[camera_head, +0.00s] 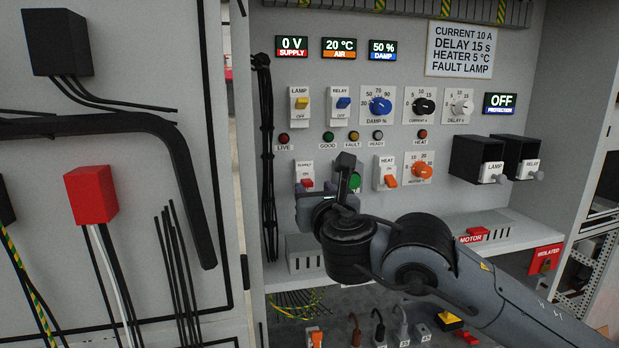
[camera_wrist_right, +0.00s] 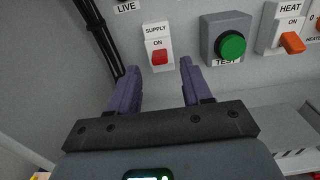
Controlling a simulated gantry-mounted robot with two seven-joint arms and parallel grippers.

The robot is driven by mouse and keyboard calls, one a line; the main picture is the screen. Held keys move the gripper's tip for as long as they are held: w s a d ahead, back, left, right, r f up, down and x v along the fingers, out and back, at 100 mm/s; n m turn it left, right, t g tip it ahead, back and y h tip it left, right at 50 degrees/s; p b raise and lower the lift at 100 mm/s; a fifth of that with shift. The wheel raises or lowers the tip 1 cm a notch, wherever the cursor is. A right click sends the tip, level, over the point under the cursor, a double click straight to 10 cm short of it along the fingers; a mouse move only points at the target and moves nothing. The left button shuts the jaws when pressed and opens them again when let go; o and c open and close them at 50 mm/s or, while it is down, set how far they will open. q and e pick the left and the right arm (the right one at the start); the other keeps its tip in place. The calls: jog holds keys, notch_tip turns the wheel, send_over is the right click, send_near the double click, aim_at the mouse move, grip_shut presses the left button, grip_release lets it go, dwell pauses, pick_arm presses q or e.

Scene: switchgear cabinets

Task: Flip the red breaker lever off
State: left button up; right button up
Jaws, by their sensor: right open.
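The red breaker lever (camera_head: 307,183) is on the SUPPLY switch, low on the cabinet's back panel. In the right wrist view the red lever (camera_wrist_right: 160,57) sits at the lower part of the white switch plate (camera_wrist_right: 158,33), below the word ON. My right gripper (camera_wrist_right: 159,73) is open and empty. Its two fingers point at the panel, one on each side of the lever's line, with the lever beyond the tips. In the head view the right gripper (camera_head: 327,185) is beside the SUPPLY switch and partly covers the green button. My left gripper is not in view.
The green TEST button (camera_wrist_right: 231,46) in its grey box is just right of the switch. The orange HEAT switch (camera_head: 390,181) is further right. A black cable bundle (camera_head: 267,160) runs down at the left. A grey ledge (camera_head: 480,228) juts out below. The supply display (camera_head: 292,46) reads 0 V.

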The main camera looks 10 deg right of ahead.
aim_at(309, 183)
jog(key=w, duration=0.1)
jog(key=w+p, duration=0.1)
jog(key=w, duration=0.1)
jog(key=shift+w+a+r, duration=0.15)
jog(key=shift+w+a, duration=0.1)
jog(key=shift+w+p, duration=0.4)
jog(key=shift+w, duration=0.25)
